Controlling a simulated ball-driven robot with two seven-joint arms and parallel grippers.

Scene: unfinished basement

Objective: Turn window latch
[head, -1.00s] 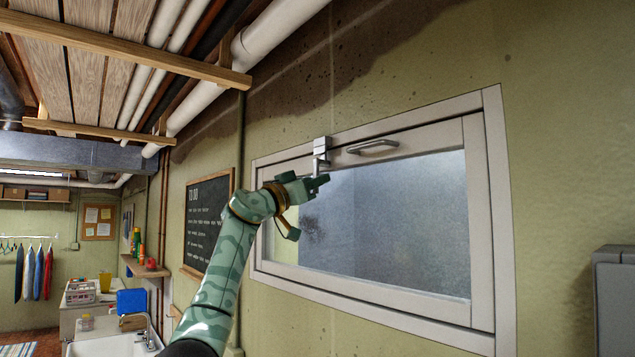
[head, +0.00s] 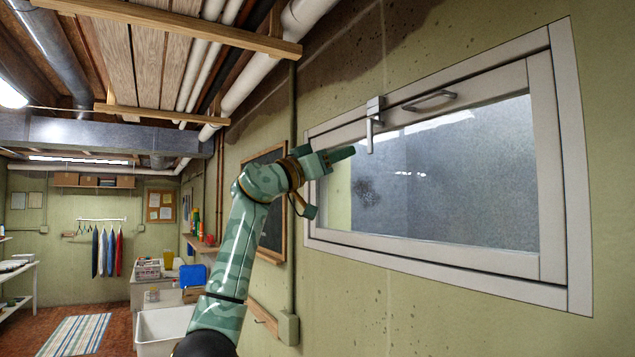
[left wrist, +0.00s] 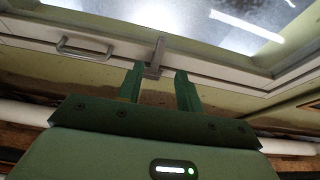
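The window latch (head: 372,125) is a small metal fitting on the top rail of the window frame (head: 455,85), left of the bar handle. Its lever hangs straight down over the glass. My left gripper (head: 343,156) is just left of the lever's lower end in the head view and seems apart from it. In the left wrist view the latch (left wrist: 157,54) shows just beyond and between the two spread fingertips of my left gripper (left wrist: 159,71). They are open and hold nothing. Contact cannot be told. My right gripper is not in view.
A metal bar handle (head: 430,100) sits right of the latch on the window. A chalkboard (head: 272,225) hangs on the wall behind my arm. Pipes (head: 265,75) and joists run overhead. A white sink (head: 160,328) stands lower left. The wall below the window is clear.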

